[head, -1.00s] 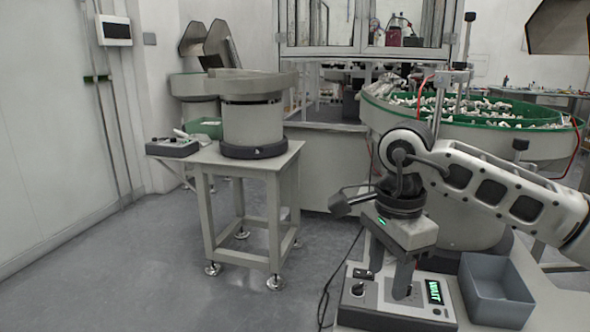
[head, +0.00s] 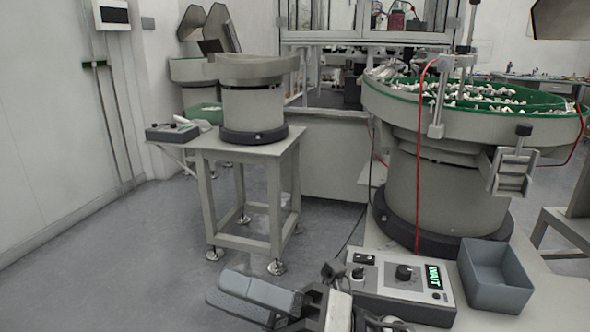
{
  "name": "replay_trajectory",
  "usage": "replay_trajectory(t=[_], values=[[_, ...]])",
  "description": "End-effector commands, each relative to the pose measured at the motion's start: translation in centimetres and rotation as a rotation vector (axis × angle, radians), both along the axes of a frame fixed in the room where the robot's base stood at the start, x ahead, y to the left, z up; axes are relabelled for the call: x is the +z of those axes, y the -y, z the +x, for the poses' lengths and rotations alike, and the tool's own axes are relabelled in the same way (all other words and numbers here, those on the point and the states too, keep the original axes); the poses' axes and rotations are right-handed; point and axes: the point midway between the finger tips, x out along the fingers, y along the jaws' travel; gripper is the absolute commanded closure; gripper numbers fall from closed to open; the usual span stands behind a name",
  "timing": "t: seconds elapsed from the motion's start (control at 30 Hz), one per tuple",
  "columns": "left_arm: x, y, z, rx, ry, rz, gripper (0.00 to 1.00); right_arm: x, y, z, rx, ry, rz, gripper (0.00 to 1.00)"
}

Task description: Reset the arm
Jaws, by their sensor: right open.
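My right gripper (head: 217,290) is low at the bottom middle of the head view. Its two grey fingers point left over the floor, and it is open with nothing seen between the fingers. Part of my right wrist shows at the bottom edge, in front of the control box; the rest of the arm is out of the picture. My left gripper and left arm are not in view.
A control box (head: 378,276) with a green display lies just right of my right gripper, beside an empty grey bin (head: 488,287). A large bowl feeder (head: 425,190) stands behind them. A smaller feeder (head: 253,106) stands on a table left of centre. The floor at left is clear.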

Motion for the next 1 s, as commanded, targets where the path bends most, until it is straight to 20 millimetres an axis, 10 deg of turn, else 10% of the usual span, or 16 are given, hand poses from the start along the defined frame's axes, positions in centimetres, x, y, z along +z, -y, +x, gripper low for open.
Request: replay_trajectory(t=[0.27,0.7,1.0], values=[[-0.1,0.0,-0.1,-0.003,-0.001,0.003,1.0,-9.1,10.3,5.3,-0.338,-1.14,0.48,0.53],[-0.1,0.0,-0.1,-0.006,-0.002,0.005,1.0,-25.0,18.2,-2.9,-0.612,-2.103,0.834,0.53],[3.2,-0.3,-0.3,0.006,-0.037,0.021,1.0,-23.1,19.1,-4.6,-0.685,-2.221,0.864,0.53]])
